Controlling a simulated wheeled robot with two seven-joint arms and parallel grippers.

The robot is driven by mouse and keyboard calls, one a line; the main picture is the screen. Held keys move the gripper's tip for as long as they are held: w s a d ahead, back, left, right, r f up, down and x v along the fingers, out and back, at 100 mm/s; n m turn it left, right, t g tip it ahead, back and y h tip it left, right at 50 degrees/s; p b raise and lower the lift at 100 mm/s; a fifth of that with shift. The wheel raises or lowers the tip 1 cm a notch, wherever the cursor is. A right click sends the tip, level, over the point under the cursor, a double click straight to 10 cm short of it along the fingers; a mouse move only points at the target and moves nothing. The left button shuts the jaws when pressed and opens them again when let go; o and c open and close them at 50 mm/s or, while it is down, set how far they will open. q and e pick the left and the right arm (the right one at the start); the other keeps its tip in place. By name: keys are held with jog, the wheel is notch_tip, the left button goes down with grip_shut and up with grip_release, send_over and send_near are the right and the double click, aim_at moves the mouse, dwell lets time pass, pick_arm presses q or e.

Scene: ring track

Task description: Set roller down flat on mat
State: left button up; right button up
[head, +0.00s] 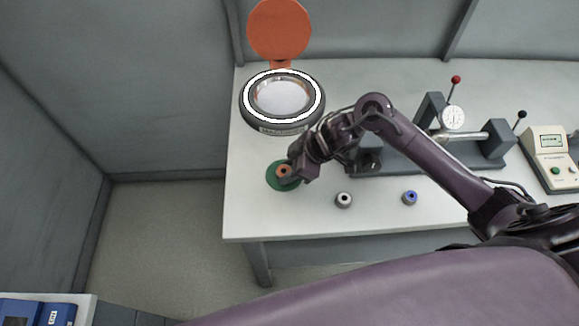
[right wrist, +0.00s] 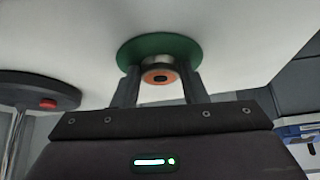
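The roller (head: 284,170) is a short grey cylinder with an orange ring on the end facing up. It stands over the round green mat (head: 272,183) at the table's left part. My right gripper (head: 289,173) is at the mat, with its fingers around the roller. In the right wrist view, the roller (right wrist: 160,75) sits between the two fingers of the gripper (right wrist: 160,85), which look closed on its sides, with the green mat (right wrist: 135,50) just behind it. I cannot tell whether the roller's lower end touches the mat. My left gripper is not in view.
A lit ring-shaped magnifier (head: 247,105) with an orange round lid stands behind the mat. Two more rollers, one grey-ringed (head: 344,200) and one blue-ringed (head: 410,198), stand to the right. A dial-gauge fixture (head: 436,160) and a meter box (head: 550,160) are further right.

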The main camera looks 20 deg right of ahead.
jog(key=o, duration=0.4)
jog(key=shift+d+r, duration=0.15)
jog(key=shift+r, duration=0.15)
jog(key=v, duration=1.1)
jog(key=shift+s+r+p, duration=0.2)
jog(key=shift+r+p, duration=0.15)
jog(key=shift+f, duration=0.1)
